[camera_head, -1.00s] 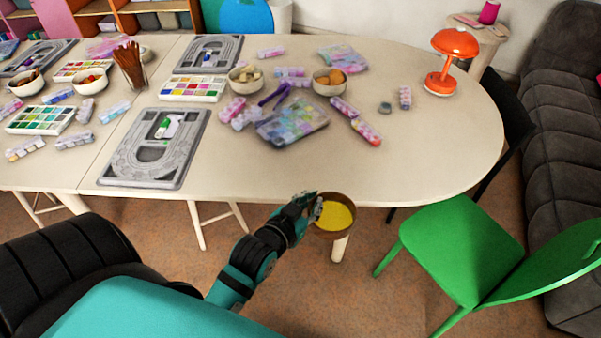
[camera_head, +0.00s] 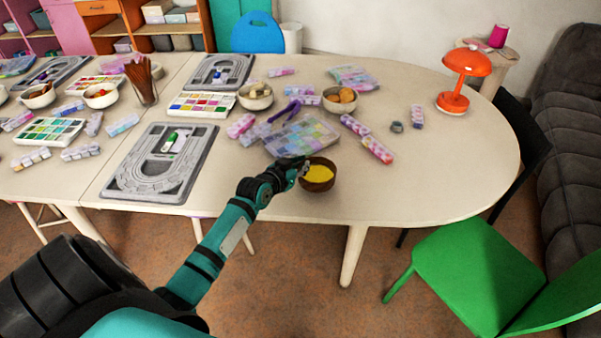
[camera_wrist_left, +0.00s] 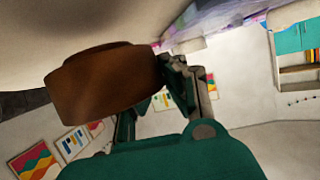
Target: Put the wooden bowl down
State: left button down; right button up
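The wooden bowl (camera_head: 319,179) is brown with yellow contents and looks upright. In the head view it is over the front part of the table (camera_head: 400,190), just in front of the clear bead box. My left gripper (camera_head: 303,170) is at the bowl's left side, shut on its wall. In the left wrist view the bowl (camera_wrist_left: 105,82) is close to the pale tabletop, beside the fingers (camera_wrist_left: 185,85). Whether its base touches the table I cannot tell. My right gripper is in neither view.
A clear box of beads (camera_head: 303,137) lies right behind the bowl. A grey bead board (camera_head: 160,163) is to the left. Pale bowls (camera_head: 256,102) stand farther back. A green chair (camera_head: 475,270) stands at front right.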

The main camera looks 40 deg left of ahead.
pick_arm(q)
jog(key=shift+w+a+f, duration=0.1)
jog(key=shift+w+a, duration=0.1)
jog(key=shift+a, duration=0.05)
jog(key=shift+f, duration=1.7)
jog(key=shift+f+b, duration=0.15)
jog(key=shift+b, duration=0.15)
jog(key=c, duration=1.5)
grip_release()
jog(key=p+v, duration=0.1)
jog(key=v, duration=1.1)
jog(key=shift+s+d+r, duration=0.1)
jog(key=shift+r, duration=0.1)
